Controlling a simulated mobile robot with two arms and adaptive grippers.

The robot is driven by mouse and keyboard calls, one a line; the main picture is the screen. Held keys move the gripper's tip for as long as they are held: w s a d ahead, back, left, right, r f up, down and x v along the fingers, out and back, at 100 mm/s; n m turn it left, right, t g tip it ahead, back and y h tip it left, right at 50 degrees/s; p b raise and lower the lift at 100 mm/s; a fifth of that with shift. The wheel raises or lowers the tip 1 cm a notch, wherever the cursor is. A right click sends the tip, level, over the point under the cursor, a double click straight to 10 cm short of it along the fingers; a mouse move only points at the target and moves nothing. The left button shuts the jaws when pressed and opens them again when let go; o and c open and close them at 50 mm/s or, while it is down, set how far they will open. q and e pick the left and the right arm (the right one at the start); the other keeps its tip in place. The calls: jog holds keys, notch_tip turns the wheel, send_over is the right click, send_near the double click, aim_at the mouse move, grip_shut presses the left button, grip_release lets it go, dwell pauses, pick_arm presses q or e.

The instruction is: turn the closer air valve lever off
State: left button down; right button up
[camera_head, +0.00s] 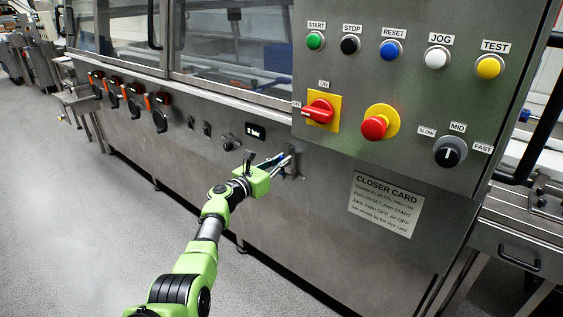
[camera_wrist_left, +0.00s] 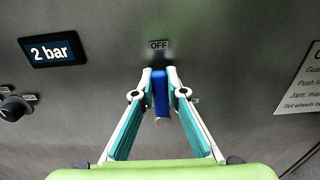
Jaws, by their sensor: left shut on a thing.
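The blue air valve lever (camera_wrist_left: 160,92) stands upright in the left wrist view, directly below the OFF label (camera_wrist_left: 159,44). My left gripper (camera_wrist_left: 159,80) is shut on it, with a fingertip on each side. In the head view my left gripper (camera_head: 284,163) is at the steel front panel, below and right of the pressure display. The lever is mostly hidden there by the fingers. A second small label (camera_wrist_left: 195,100) right of the lever is partly covered by a finger. My right gripper is not in view.
The "2 bar" display (camera_head: 255,132) and a black knob (camera_head: 229,142) sit left of the gripper. The control box with a red main switch (camera_head: 318,112) and emergency stop (camera_head: 375,128) juts out at right. The closer card (camera_head: 386,205) is below it. Floor at left is clear.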

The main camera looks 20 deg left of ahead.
pick_arm(q)
jog(key=c, duration=2)
grip_release()
jog(key=shift+f, duration=0.15)
jog(key=shift+s+a, duration=0.1)
jog(key=shift+v, duration=5.95)
